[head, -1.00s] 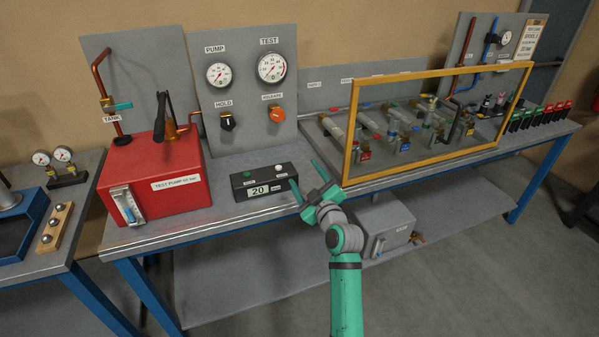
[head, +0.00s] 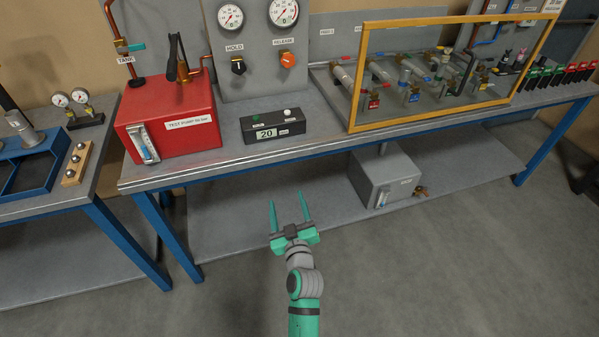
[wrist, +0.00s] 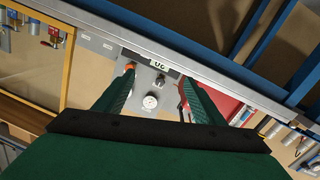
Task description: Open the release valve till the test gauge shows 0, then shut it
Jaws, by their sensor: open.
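The release valve is an orange knob (head: 287,59) under the RELEASE label on the grey panel (head: 258,80). The test gauge (head: 283,12) is the right dial above it, partly cut by the top edge; its reading is too small to tell. The black hold knob (head: 238,66) sits to the left, under the other gauge (head: 230,16). My gripper (head: 288,212) is open and empty, in front of and below the bench edge, apart from the panel. In the wrist view the orange knob (wrist: 129,67) and a gauge (wrist: 150,102) show between my fingers (wrist: 152,88).
The red test pump (head: 172,112) stands left of the panel. A black box with a display reading 20 (head: 266,133) lies on the bench before the panel. A yellow-framed guard (head: 357,75) stands to the right. A grey box (head: 385,180) sits on the lower shelf.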

